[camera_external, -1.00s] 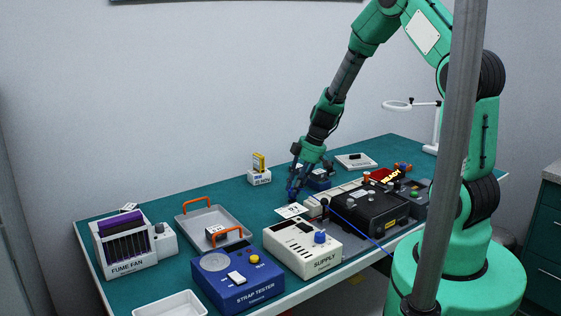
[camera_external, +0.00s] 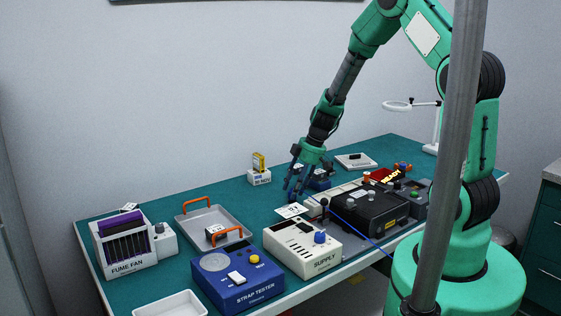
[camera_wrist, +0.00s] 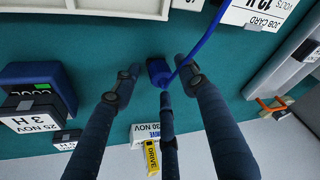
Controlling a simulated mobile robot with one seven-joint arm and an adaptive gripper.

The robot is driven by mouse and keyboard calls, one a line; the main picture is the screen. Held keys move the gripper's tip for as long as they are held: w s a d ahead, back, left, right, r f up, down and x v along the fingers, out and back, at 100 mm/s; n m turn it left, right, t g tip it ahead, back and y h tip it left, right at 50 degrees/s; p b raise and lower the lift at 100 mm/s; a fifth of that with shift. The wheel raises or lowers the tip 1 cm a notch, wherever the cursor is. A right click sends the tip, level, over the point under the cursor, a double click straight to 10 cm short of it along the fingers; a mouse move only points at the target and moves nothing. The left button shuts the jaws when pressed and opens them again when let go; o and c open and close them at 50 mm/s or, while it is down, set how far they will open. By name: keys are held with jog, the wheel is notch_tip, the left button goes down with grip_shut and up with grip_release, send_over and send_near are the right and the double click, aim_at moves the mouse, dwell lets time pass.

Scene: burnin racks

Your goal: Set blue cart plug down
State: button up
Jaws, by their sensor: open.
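The blue cart plug (camera_wrist: 157,72) lies on the green bench top in the wrist view, with its blue cable (camera_wrist: 207,40) running up and to the right. My gripper (camera_external: 296,192) is low over the bench, behind the white job card (camera_external: 291,211). In the wrist view its dark fingers are spread apart around the plug, with a visible gap on either side. The third finger points at the plug's near end; I cannot tell whether it touches. In the external view the plug is too small and covered by the fingers to make out.
The cream supply box (camera_external: 302,248) and black cart unit (camera_external: 370,208) stand in front and to the right. A blue box (camera_external: 319,184) sits just behind my gripper. A white block with a yellow piece (camera_external: 259,177) stands behind left. Bench left of the gripper is clear.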

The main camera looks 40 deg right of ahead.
jog(key=shift+r, duration=0.1)
jog(key=p+v, duration=0.2)
jog(key=v, duration=1)
dwell(0.4)
